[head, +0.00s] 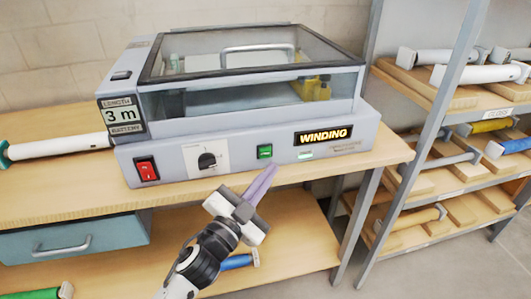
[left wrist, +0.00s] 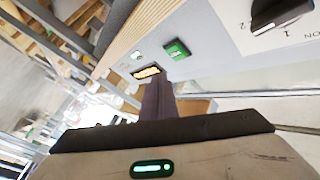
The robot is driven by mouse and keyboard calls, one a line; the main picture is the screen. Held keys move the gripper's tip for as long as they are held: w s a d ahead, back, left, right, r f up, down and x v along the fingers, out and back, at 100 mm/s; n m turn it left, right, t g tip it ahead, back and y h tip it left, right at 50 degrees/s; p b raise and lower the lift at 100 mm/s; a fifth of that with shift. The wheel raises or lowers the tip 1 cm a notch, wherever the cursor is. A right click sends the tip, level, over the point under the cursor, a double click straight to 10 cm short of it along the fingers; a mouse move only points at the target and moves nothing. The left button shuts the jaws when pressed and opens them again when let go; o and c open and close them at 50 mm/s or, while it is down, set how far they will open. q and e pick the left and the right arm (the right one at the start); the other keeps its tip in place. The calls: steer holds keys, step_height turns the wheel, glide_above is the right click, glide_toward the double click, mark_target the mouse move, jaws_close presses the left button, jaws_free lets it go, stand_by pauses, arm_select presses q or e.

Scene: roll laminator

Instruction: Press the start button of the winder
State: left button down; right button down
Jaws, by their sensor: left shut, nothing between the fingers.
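The winder (head: 245,125) is a grey machine with a clear lid on a wooden bench. Its green button (head: 264,151) is on the front panel, between a black rotary knob (head: 207,160) and a lit sign reading WINDING (head: 323,136). My left gripper (head: 270,169) is shut and empty, its purple fingers pointing up at the panel, with tips just below and right of the green button. In the left wrist view the fingers (left wrist: 158,100) reach toward the panel, and the green button (left wrist: 177,49) shows beyond the tips. No contact is visible. My right gripper is out of view.
A red switch (head: 147,169) is at the panel's left, and a small lit green lamp (head: 305,155) is right of the button. A white roll (head: 60,146) lies on the bench (head: 60,195) at left. A rack (head: 440,120) with several rolls stands at right.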

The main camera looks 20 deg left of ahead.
arm_select(q)
steer(key=shift+s+d, duration=0.7)
steer(key=shift+s, duration=0.35)
steer(key=s+a+f+n+g+y, duration=0.15)
steer(key=s+f, duration=0.25)
steer(key=f, duration=0.4)
steer(key=s+a+f+n+g, duration=0.1)
steer(key=s+f+n+g, duration=0.25)
steer(key=f, duration=0.45)
steer(key=s+d+f+n+g, duration=0.1)
steer(key=s+f+g, duration=0.4)
steer(key=s+f, duration=0.9)
steer(key=s+n, duration=0.1)
steer(key=s, duration=0.1)
steer(key=shift+s+d+f+n+g, duration=0.3)
steer(key=shift+f+g, duration=0.1)
